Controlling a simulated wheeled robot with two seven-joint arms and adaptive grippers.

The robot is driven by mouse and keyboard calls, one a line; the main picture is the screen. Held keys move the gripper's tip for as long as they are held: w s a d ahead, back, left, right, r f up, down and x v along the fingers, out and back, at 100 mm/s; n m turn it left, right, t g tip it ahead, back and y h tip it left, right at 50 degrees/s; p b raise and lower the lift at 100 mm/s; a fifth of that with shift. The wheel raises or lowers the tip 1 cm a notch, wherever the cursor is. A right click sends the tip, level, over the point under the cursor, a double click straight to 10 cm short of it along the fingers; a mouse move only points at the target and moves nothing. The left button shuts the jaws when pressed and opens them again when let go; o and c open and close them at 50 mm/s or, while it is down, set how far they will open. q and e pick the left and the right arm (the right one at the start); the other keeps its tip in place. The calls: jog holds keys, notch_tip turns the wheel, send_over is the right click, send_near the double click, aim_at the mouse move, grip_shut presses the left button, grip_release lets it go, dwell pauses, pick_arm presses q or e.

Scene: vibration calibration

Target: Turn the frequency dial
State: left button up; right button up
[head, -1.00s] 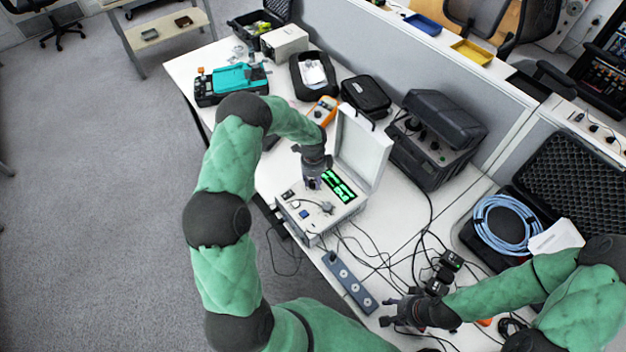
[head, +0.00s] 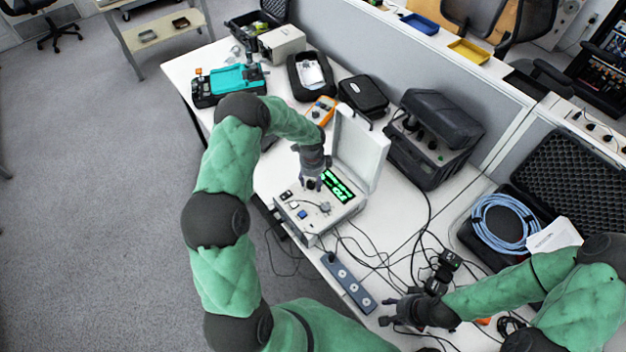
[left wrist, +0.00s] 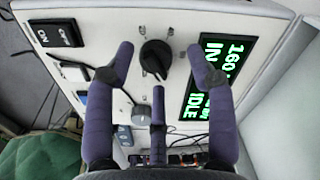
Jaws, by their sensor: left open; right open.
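The white calibrator case (head: 330,213) stands on the table with its lid (head: 360,150) raised and a lit green display (head: 338,186). In the left wrist view, a black dial (left wrist: 155,54) sits on the panel beside the display (left wrist: 215,80), which shows "160" and "IDLE". A grey knob (left wrist: 145,113) is lower on the panel. My left gripper (head: 312,184) is over the panel; in the wrist view its open fingers (left wrist: 160,62) lie on either side of the black dial, with no contact visible. My right gripper (head: 388,312) is open and empty near the power strip.
A power strip (head: 348,284) and loose cables lie in front of the calibrator. A dark case (head: 432,140) stands behind its lid. An orange meter (head: 321,110) lies behind my left wrist. A blue cable coil (head: 500,224) is at the right.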

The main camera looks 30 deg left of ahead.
aim_at(313, 182)
pick_arm(q)
notch_tip(313, 182, up, 12)
dwell(0.5)
jog(key=shift+d, duration=0.1)
dwell(0.4)
